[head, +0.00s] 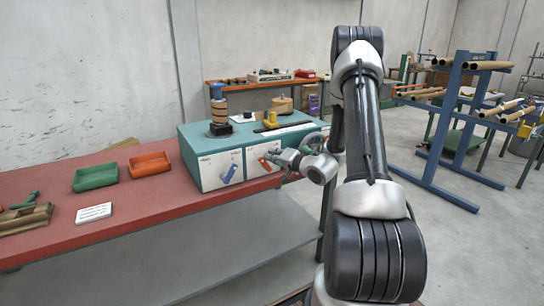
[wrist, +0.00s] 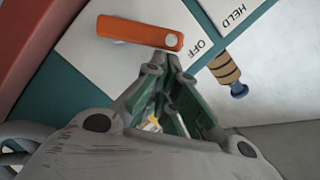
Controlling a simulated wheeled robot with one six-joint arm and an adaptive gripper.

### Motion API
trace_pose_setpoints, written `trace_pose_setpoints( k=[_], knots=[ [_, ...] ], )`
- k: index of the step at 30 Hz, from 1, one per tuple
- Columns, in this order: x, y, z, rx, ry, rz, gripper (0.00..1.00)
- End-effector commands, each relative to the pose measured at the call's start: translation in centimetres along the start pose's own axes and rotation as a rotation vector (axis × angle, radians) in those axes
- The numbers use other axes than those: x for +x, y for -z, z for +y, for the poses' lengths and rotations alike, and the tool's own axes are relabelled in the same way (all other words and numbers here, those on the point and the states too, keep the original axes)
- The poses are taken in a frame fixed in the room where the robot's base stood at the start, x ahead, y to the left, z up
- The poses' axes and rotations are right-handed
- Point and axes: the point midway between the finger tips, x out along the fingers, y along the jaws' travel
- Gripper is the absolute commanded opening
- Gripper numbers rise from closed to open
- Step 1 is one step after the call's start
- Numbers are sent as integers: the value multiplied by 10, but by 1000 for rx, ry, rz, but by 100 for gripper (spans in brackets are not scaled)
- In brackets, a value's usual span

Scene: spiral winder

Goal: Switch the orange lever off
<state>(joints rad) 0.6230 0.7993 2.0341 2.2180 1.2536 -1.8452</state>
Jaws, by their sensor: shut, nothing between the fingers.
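The orange lever (wrist: 135,32) is on a white panel of the teal box (head: 207,160). In the wrist view it lies nearly level across the picture, with a pale round disc at its right end. The word OFF stands upside down on the panel, just right of that disc. In the head view the orange lever (head: 264,163) shows small and partly behind my gripper (head: 284,157). In the wrist view my gripper (wrist: 168,62) is shut and empty, its tips just below the disc end. I cannot tell whether they touch the lever.
A blue lever (head: 229,173) is on the neighbouring panel to the left. A banded tan cylinder (head: 219,112) stands on the box. A green tray (head: 96,177) and an orange tray (head: 150,164) sit on the red bench (head: 150,205). A blue rack (head: 443,120) stands at right, with open floor before it.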

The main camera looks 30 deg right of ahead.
Motion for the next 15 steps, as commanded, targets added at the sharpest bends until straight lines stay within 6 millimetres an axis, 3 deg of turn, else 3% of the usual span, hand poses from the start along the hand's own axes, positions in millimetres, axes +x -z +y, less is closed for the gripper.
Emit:
trace_pose_setpoints(
  k=[5,12,15],
  knots=[
    [0,5,0,-1,1,1,0],
    [-4,46,-3,-7,6,-4,0],
    [-32,42,-2,1,1,-5,0]
  ],
)
